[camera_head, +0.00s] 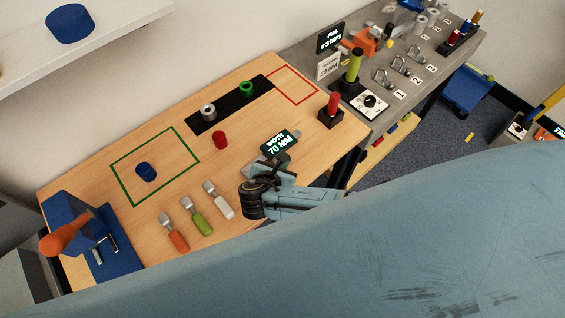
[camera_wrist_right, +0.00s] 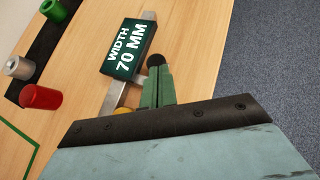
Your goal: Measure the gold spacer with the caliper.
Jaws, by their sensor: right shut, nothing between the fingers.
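The caliper has a dark display (camera_head: 279,142) reading "WIDTH 70 MM" and lies near the wooden table's front edge. In the right wrist view its display (camera_wrist_right: 130,52) and part of its grey metal jaw (camera_wrist_right: 110,100) show. A gold piece, likely the gold spacer (camera_wrist_right: 124,110), peeks out beside the jaw, mostly hidden by my gripper. I cannot tell whether it touches the jaws. The spacer is hidden in the head view. My right gripper (camera_head: 280,163) is shut and empty at the caliper, its green-grey fingers (camera_wrist_right: 157,78) beside the display. My left gripper is not in view.
Red (camera_head: 220,140), grey (camera_head: 208,112), green (camera_head: 247,89) and blue (camera_head: 146,171) cylinders stand on the table. Three handled tools, orange (camera_head: 176,237), green (camera_head: 201,220) and white (camera_head: 222,205), lie left of my gripper. A blue lever fixture (camera_head: 75,225) stands at the left end.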

